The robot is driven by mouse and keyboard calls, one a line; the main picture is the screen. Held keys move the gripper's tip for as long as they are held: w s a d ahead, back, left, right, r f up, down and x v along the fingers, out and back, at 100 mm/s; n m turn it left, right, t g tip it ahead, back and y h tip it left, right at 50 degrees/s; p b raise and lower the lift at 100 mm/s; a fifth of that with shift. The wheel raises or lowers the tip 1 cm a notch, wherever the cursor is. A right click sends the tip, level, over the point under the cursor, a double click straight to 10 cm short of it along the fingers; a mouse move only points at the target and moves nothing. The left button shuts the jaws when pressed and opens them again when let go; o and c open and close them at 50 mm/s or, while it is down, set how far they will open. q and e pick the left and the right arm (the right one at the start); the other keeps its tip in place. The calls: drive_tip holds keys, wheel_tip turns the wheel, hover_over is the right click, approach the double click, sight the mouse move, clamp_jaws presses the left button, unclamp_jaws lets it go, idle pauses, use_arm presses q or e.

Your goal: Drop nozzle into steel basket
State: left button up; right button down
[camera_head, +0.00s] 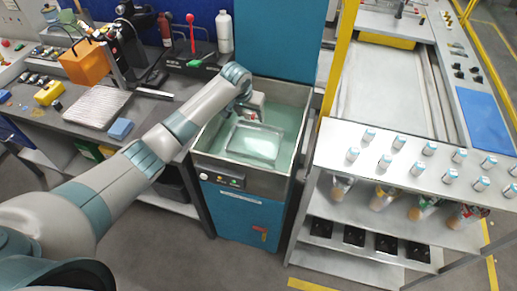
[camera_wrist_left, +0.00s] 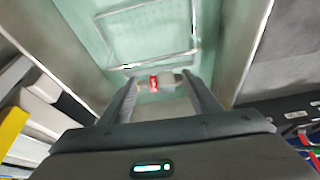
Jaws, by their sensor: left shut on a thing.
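My left gripper (camera_head: 248,106) reaches over the teal-lined washing tank at the middle of the head view. In the left wrist view its two fingers (camera_wrist_left: 160,80) are closed on the nozzle (camera_wrist_left: 154,83), a small light grey piece with a red mark. The nozzle is too small and too hidden to make out in the head view. The steel basket (camera_head: 255,143), a rectangular wire frame, sits inside the tank below and in front of the gripper. In the left wrist view the basket's rim (camera_wrist_left: 152,63) shows just beyond the nozzle. My right gripper is not in view.
The tank's raised metal walls (camera_head: 301,128) surround the basket. A workbench (camera_head: 82,112) with a grey ribbed tray, an orange box and bottles stands at left. A steel shelf (camera_head: 400,165) with several small white-and-blue containers stands at right, beside a yellow post (camera_head: 340,60).

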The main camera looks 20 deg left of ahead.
use_arm(q)
drive_tip(key=o, duration=1.2)
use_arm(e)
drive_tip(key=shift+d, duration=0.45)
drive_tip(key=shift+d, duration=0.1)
use_arm(q)
drive_tip(key=shift+r, duration=0.1)
drive_tip(key=b+v, duration=0.4)
drive_tip(key=v, duration=1.3)
drive_tip(key=shift+s, duration=0.15)
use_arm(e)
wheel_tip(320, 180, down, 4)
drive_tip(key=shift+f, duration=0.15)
use_arm(q)
drive_tip(key=shift+s, duration=0.1)
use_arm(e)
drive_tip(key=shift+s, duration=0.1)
